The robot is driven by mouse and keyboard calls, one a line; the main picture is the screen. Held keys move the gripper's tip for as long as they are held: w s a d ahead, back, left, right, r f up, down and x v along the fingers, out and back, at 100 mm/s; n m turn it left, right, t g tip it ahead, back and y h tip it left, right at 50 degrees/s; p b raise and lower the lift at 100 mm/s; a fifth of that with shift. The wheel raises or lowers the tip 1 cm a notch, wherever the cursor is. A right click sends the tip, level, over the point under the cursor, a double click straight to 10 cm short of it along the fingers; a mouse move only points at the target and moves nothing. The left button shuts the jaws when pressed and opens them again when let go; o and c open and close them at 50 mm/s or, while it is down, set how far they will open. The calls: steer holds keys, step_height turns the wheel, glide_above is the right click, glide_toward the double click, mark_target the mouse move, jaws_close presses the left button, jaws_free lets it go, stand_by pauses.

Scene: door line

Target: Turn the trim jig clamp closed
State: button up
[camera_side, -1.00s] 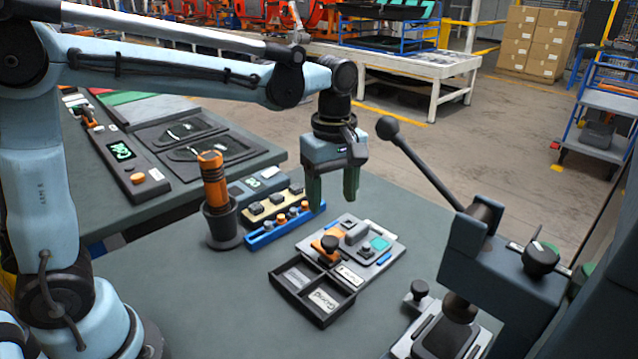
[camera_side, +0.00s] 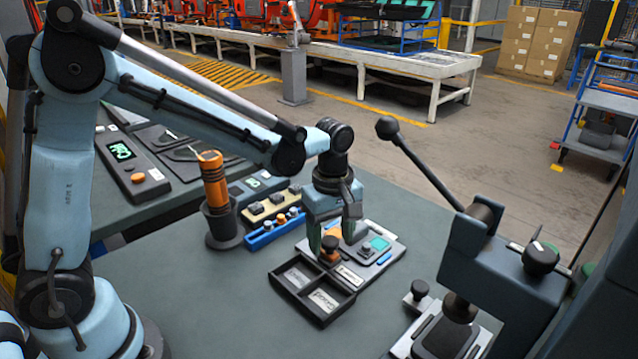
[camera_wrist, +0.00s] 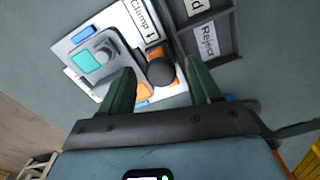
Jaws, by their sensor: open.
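The trim jig is a pale plate (camera_side: 383,263) on the bench, with a grey block and a teal square; the wrist view shows its label "Clamp" (camera_wrist: 140,18). The jig clamp is an orange piece with a round black knob (camera_side: 330,244), also seen in the wrist view (camera_wrist: 161,72). My gripper (camera_side: 333,236) is open and low over the clamp, pointing down. In the wrist view its green fingers (camera_wrist: 162,76) stand on either side of the knob. A gap shows beside the knob there; I cannot tell whether either finger touches it.
A dark two-part tray (camera_side: 310,304) with paper labels sits close in front of the jig. A blue rack (camera_side: 272,234) and an orange-handled tool in a dark cup (camera_side: 222,230) stand to the left. A lever press (camera_side: 510,280) stands at right.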

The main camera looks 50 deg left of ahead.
steer(key=c, duration=1.1)
steer(key=shift+o, duration=0.2)
steer(key=shift+m, duration=0.3)
steer(key=m, duration=0.3)
steer(key=shift+m, duration=0.3)
steer(key=m, duration=0.4)
steer(key=shift+s+a+m, duration=0.1)
steer(key=shift+m, duration=0.2)
steer(key=m, duration=0.4)
steer(key=shift+a+m, duration=0.1)
steer(key=shift+m, duration=2.4)
steer(key=o, duration=1.1)
steer(key=shift+c, duration=0.2)
